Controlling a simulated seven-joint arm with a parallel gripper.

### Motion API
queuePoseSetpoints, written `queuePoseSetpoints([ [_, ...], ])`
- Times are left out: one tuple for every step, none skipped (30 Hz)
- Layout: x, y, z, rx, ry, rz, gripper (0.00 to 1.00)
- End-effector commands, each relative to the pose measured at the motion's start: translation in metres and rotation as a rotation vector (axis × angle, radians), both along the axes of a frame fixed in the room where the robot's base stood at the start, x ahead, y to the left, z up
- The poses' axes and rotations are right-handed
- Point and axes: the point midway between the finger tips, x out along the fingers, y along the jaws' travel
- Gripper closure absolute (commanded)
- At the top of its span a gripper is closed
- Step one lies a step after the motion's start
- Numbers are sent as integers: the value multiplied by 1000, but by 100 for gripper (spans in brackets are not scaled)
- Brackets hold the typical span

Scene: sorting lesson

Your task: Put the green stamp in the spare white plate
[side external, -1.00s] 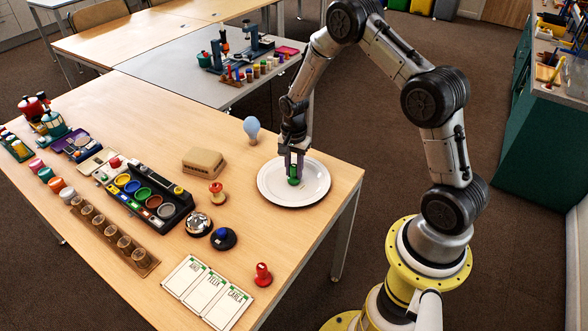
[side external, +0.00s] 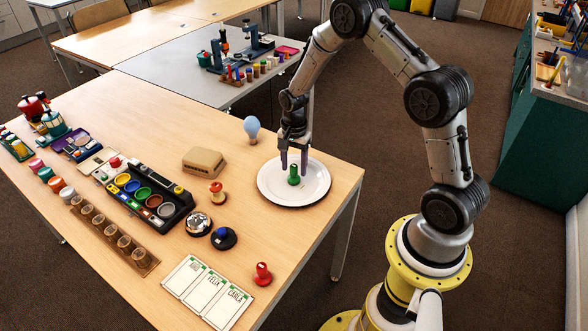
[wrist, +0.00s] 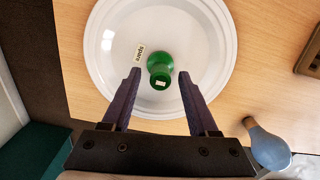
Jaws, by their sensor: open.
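The green stamp (side external: 294,175) stands upright in the white plate (side external: 318,187) at the right end of the table. In the wrist view, the green stamp (wrist: 160,66) is inside the white plate (wrist: 105,62), beside a label reading "spare". My gripper (side external: 294,170) is open, with one finger on each side of the stamp and gaps between them. The wrist view also shows my gripper (wrist: 157,82) open, its fingertips beside and just short of the stamp.
A pale blue bulb-shaped object (side external: 251,128) and a tan block (side external: 204,161) are left of the plate. A red-and-wood stamp (side external: 216,191), a silver bell (side external: 198,223), a dark blue-topped object (side external: 222,237) and a red stamp (side external: 262,274) stand nearer. Name cards (side external: 208,292) lie at the front.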

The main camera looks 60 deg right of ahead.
Motion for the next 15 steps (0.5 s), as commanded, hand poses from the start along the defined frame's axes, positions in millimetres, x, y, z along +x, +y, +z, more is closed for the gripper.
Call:
queuePoseSetpoints([
  [1, 0, 10, -2, -5, 0, 40],
  [1, 0, 17, -2, -5, 0, 40],
  [2, 0, 25, -2, -6, 0, 40],
  [2, 0, 32, -2, -6, 0, 40],
  [1, 0, 38, -2, -6, 0, 40],
  [1, 0, 47, -2, -6, 0, 40],
  [1, 0, 53, -2, -6, 0, 40],
  [1, 0, 59, -2, -5, 0, 40],
  [1, 0, 67, -2, -6, 0, 40],
  [1, 0, 72, -2, -5, 0, 40],
  [1, 0, 77, -1, -5, 0, 40],
  [1, 0, 83, -1, -4, 0, 40],
  [1, 0, 87, -1, -4, 0, 40],
  [1, 0, 91, -2, -3, 0, 40],
  [1, 0, 95, -2, -3, 0, 40],
])
